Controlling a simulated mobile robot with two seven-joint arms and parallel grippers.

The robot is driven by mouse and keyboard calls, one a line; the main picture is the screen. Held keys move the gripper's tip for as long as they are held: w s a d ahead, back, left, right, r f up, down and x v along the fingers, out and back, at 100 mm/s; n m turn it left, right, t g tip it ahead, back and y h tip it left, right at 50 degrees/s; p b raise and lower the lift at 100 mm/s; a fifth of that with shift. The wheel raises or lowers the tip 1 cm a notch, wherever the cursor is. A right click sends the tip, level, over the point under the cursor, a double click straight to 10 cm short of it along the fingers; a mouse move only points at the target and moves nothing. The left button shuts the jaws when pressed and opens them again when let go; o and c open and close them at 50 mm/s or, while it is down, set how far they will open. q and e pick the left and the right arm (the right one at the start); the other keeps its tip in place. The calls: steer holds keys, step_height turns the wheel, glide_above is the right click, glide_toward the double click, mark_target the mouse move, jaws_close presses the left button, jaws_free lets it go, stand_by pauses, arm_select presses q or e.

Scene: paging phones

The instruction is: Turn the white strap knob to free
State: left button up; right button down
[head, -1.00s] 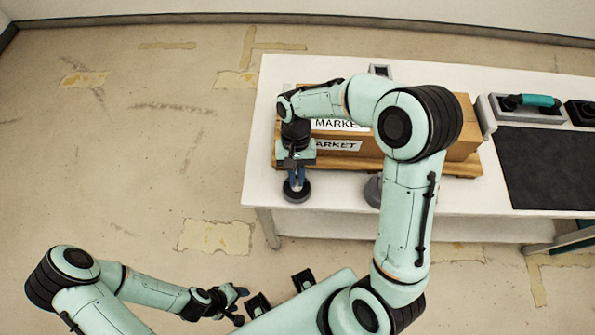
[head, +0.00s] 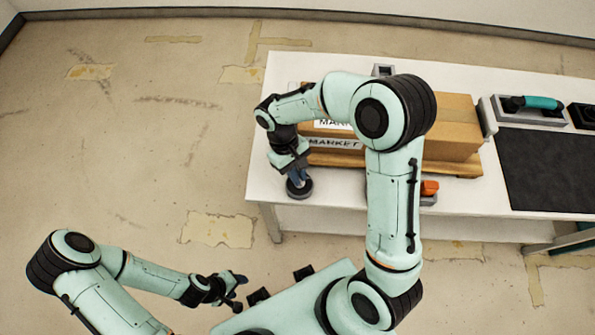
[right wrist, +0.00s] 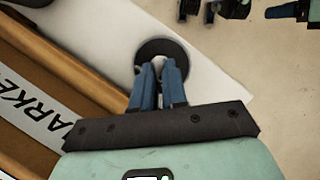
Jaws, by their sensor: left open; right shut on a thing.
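The white strap knob (right wrist: 158,63) shows as a small pale piece between my right fingertips in the right wrist view. It sits on a dark round base (right wrist: 150,47), which is at the table's front left corner in the head view (head: 300,190). My right gripper (head: 297,178) points down at it, shut on the knob; its blue fingers also show in the right wrist view (right wrist: 160,75). The fingers hide most of the knob, so its exact turn cannot be read. My left gripper (head: 238,290) is open and empty, low and away from the table.
Cardboard boxes marked MARKET (head: 455,125) lie on a wooden tray behind the knob on the white table (head: 465,198). An orange-topped device (head: 429,188) is partly behind my right arm. A teal-handled tool (head: 535,102) and black mat (head: 550,165) are at right.

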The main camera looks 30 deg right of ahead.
steer(key=shift+w, duration=0.1)
stand_by(0.4)
steer(key=c, duration=1.2)
jaws_free()
steer(key=shift+o, duration=0.2)
arm_select(q)
steer(key=w+r+p, duration=0.2)
steer(key=shift+w+r, duration=0.1)
steer(key=shift+r, duration=0.2)
arm_select(e)
steer(key=v, duration=1.3)
steer(key=shift+r, duration=0.25)
steer(key=shift+a, duration=0.1)
